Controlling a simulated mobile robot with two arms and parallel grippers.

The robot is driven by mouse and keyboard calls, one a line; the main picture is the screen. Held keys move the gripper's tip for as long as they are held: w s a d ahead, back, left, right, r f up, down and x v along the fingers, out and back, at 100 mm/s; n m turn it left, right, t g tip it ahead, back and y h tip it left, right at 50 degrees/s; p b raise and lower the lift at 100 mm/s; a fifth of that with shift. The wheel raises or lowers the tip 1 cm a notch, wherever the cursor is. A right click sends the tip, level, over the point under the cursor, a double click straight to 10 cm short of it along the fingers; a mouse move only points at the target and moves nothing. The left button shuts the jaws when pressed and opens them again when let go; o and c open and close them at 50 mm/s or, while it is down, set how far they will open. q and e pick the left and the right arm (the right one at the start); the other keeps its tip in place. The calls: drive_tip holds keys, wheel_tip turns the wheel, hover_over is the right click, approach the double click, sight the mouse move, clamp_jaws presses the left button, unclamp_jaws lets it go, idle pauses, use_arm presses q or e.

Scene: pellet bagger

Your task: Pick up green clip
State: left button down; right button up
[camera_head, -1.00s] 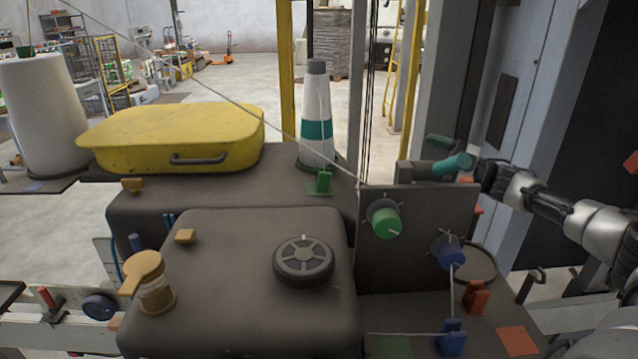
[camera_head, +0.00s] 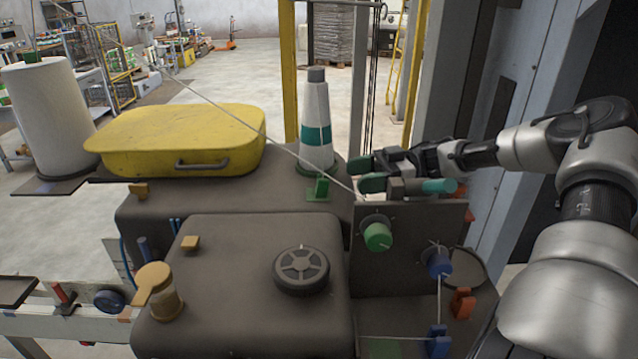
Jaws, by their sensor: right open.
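The green clip (camera_head: 318,188) stands on the dark machine top, in front of the foot of the white cone with a teal band (camera_head: 315,120). A white thread runs close by it. My right gripper (camera_head: 366,175) reaches in from the right with its green-tipped fingers pointing left. It is open and empty, a short way to the right of the clip and apart from it. My left gripper is not in view.
A dark upright panel with a green knob (camera_head: 377,236) and a blue knob (camera_head: 438,262) stands below my right gripper. An orange-red clip (camera_head: 462,303) and a blue clip (camera_head: 438,342) sit lower right. A yellow lid (camera_head: 175,140) lies left. The thread slants across the machine.

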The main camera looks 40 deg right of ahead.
sight(322, 186)
drive_tip(key=shift+w+a, duration=0.3)
drive_tip(key=shift+a, duration=0.3)
drive_tip(key=p+x, duration=0.1)
drive_tip(key=x, duration=0.3)
drive_tip(key=shift+w+f, duration=0.1)
drive_tip(key=shift+w, duration=0.15)
drive_tip(key=shift+w+a, duration=0.3)
drive_tip(key=shift+a, duration=0.1)
drive_tip(key=shift+s+d, duration=0.1)
drive_tip(key=shift+c, duration=0.9)
clamp_jaws()
